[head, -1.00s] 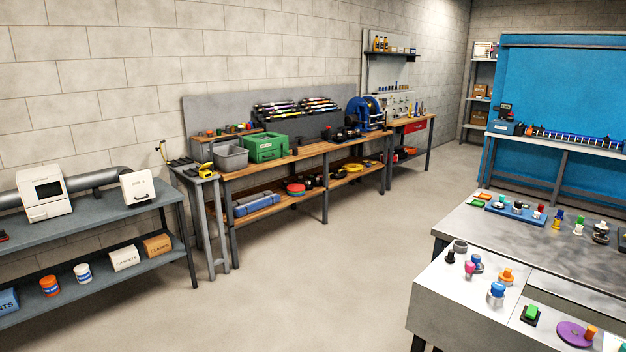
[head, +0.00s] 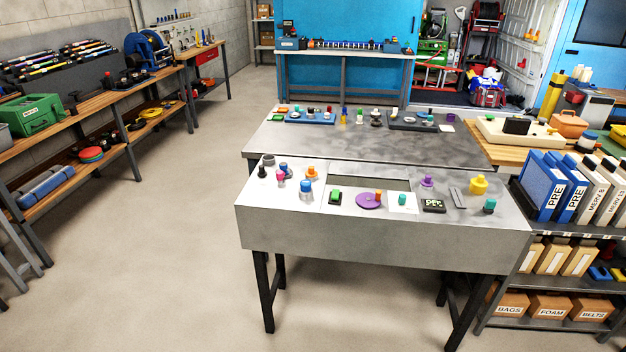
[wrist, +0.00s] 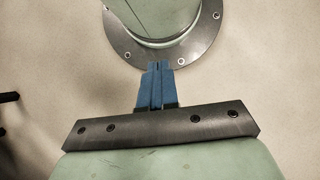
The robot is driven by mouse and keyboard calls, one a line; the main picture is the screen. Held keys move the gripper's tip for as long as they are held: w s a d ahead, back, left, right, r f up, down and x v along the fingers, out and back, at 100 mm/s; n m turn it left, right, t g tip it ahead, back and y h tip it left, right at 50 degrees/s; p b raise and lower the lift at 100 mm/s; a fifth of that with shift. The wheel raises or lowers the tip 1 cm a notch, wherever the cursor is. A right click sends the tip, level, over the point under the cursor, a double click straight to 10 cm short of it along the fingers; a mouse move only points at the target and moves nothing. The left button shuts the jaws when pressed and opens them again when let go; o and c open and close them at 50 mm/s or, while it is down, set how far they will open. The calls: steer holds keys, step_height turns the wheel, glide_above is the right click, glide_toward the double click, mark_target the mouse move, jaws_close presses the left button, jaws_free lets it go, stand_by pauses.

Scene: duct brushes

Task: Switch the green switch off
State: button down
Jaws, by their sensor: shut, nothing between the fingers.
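The green switch (head: 335,195) sits on a black base at the front of the metal workbench (head: 370,236) in the head view.
Teal knobs (head: 402,200), a blue knob (head: 306,186), a yellow knob (head: 478,184) and a small display (head: 433,206) share the worktop. A recessed opening (head: 370,183) lies behind the switch. Blue binders (head: 541,190) stand on the right. Open floor (head: 170,260) lies left.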

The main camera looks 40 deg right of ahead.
steer(key=w+r+t, duration=0.2)
steer(key=w+r, duration=0.4)
steer(key=w, duration=0.5)
steer(key=w+r+t, duration=0.3)
steer(key=w+r, duration=0.4)
steer(key=w, duration=0.4)
steer(key=w+d+r+m+t, duration=0.2)
steer(key=w+d+r, duration=0.6)
steer(key=w+r, duration=0.55)
steer(key=w+d+r+m, duration=0.1)
steer(key=w+d+r, duration=0.1)
steer(key=d+r, duration=0.35)
steer(key=w+d+r+m+t+h, duration=0.1)
steer(key=w+d+r, duration=0.2)
steer(key=d+r, duration=0.25)
steer(key=w+d+r+m, duration=0.1)
steer(key=w+d+r, duration=0.1)
steer(key=d+r, duration=0.3)
steer(key=s+d+r+m+h, duration=0.1)
steer(key=s+d+r+m, duration=0.2)
steer(key=d+r, duration=1.5)
steer(key=shift+s+d+r+m+t, duration=0.2)
steer(key=shift+d+m+t, duration=0.25)
steer(key=shift+d, duration=0.25)
